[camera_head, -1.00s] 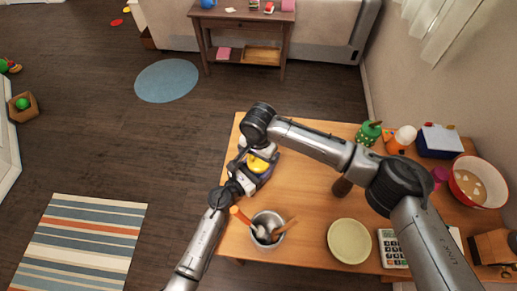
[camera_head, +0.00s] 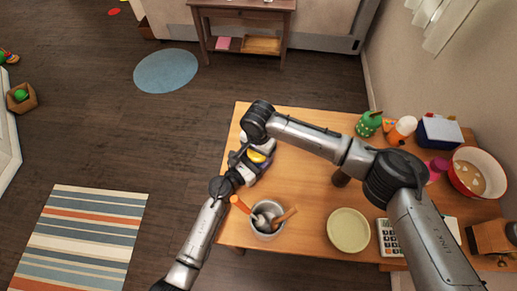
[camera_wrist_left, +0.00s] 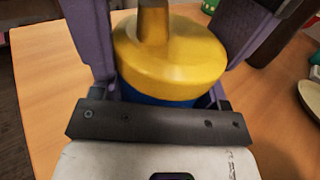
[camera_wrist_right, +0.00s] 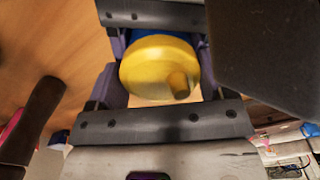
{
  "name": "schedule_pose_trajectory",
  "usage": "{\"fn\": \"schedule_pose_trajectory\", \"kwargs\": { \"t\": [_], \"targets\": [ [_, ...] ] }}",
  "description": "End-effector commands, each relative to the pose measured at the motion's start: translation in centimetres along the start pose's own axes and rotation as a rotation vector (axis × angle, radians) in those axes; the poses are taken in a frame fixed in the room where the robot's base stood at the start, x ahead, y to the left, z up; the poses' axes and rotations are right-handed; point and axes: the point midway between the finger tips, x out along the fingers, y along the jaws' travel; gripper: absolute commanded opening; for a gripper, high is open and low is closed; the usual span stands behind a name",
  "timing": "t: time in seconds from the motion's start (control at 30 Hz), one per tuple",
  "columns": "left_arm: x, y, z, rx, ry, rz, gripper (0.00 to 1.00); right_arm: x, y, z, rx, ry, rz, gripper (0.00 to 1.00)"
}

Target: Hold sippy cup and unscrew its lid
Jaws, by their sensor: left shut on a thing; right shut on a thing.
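The sippy cup has a yellow spouted lid (camera_head: 257,157) and a blue body, near the table's left edge, partly hidden by my grippers. In the left wrist view the yellow lid (camera_wrist_left: 172,62) sits on the blue body (camera_wrist_left: 150,98), between purple fingers. My left gripper (camera_head: 242,163) is shut on the cup from the near left side. My right gripper (camera_head: 257,150) is shut on it from the far side. In the right wrist view the lid (camera_wrist_right: 155,70) lies between the fingers, its spout toward the lower right. The exact finger contacts on lid or body are hidden.
A metal pot (camera_head: 267,218) with utensils stands close to the cup on the near side. A yellow-green plate (camera_head: 348,230), a calculator (camera_head: 390,238) and a red-rimmed bowl (camera_head: 478,178) are farther right. The table's middle (camera_head: 300,180) is mostly clear, under my right arm.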

Motion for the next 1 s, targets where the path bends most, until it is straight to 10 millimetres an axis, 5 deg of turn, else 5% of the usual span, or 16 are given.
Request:
{"fn": "schedule_pose_trajectory", "kwargs": {
  "t": [0.17, 0.2, 0.47, 0.7, 1.0],
  "targets": [
    [0.0, 0.0, 0.0, 0.0, 0.001, 0.0, 0.02, 0.0, 0.0, 0.0, 0.0, 0.0, 0.0, 0.49],
    [0.0, 0.0, 0.0, 0.0, 0.001, 0.0, 0.02, 0.0, 0.0, 0.0, 0.0, 0.0, 0.0, 0.76],
    [0.0, 0.0, 0.0, 0.0, 0.001, 0.0, 0.02, 0.0, 0.0, 0.0, 0.0, 0.0, 0.0, 1.0],
    [0.0, 0.0, 0.0, 0.0, 0.001, 0.0, 0.02, -0.2, 0.0, 0.0, 0.0, 0.0, -0.001, 1.0],
    [0.0, 0.0, 0.0, 0.0, 0.001, 0.0, 0.02, -3.5, 0.0, 0.0, 0.0, 0.0, -0.002, 1.0]
  ]
}}
